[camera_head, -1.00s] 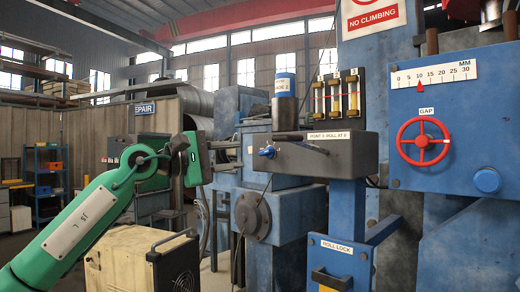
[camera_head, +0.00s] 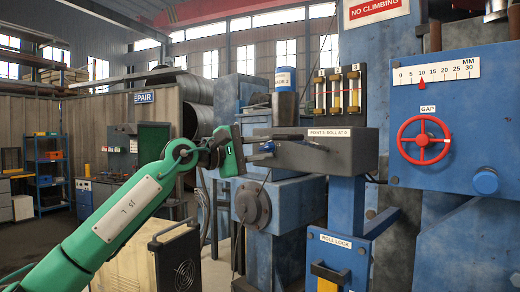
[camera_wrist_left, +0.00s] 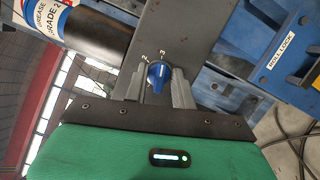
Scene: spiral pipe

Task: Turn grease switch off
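The grease switch is a blue knob (camera_wrist_left: 158,76) on the face of a dark grey box (camera_head: 340,152). In the head view the knob (camera_head: 267,147) shows small at the box's left end. My left gripper (camera_head: 258,148) points right at the knob from the left. In the left wrist view its two grey fingers (camera_wrist_left: 159,88) stand on either side of the knob. They look open; contact is not clear. My right gripper is not in view.
A blue-capped grease cylinder (camera_head: 286,92) stands behind the box. Glass gauges (camera_head: 338,92) rise above it. A red gap wheel (camera_head: 423,140) is on the blue panel at right. A roll lock post (camera_head: 336,260) stands below. A thin cable hangs near the gripper.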

